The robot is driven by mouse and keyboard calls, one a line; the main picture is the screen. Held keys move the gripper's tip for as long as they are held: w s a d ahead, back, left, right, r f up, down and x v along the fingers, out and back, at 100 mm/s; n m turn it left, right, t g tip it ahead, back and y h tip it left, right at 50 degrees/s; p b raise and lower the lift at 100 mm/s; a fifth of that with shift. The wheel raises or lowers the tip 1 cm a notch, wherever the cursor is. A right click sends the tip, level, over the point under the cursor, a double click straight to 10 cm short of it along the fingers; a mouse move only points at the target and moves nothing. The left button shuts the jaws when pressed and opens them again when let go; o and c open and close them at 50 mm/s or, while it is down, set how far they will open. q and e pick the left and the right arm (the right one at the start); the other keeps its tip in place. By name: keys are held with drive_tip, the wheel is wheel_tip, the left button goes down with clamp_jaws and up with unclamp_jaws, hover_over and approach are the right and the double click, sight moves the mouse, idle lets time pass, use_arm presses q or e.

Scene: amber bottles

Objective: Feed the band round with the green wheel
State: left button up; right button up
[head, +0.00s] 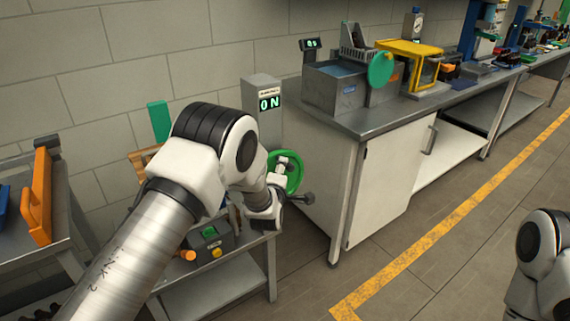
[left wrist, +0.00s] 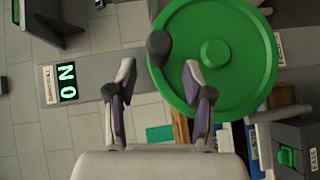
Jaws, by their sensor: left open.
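The green wheel (head: 296,178) is partly hidden behind my left gripper in the head view. In the left wrist view the wheel (left wrist: 240,45) is a large disc with a raised hub, and a dark round knob (left wrist: 159,46) stands near its rim. My left gripper (left wrist: 158,80) is open, its two fingers apart. The knob shows ahead of the gap between the fingertips, with nothing seen held. In the head view the left gripper (head: 283,167) is in front of the wheel. I cannot make out the band. My right gripper is outside the views.
A grey post (head: 262,90) with a lit ON display stands behind the wheel. A control box (head: 208,243) sits on the low bench below. A workbench (head: 352,125) with a tank, a green disc and a yellow frame stands to the right. The floor in front is open.

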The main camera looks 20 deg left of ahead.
use_arm(q)
drive_tip(key=w, duration=0.4)
drive_tip(key=shift+w+d+f, duration=0.2)
drive_tip(key=shift+d, duration=0.05)
drive_tip(key=shift+w+a+f, duration=0.1)
drive_tip(key=shift+w+a, duration=0.1)
drive_tip(key=shift+a, duration=0.1)
drive_tip(key=shift+d, duration=0.1)
clamp_jaws()
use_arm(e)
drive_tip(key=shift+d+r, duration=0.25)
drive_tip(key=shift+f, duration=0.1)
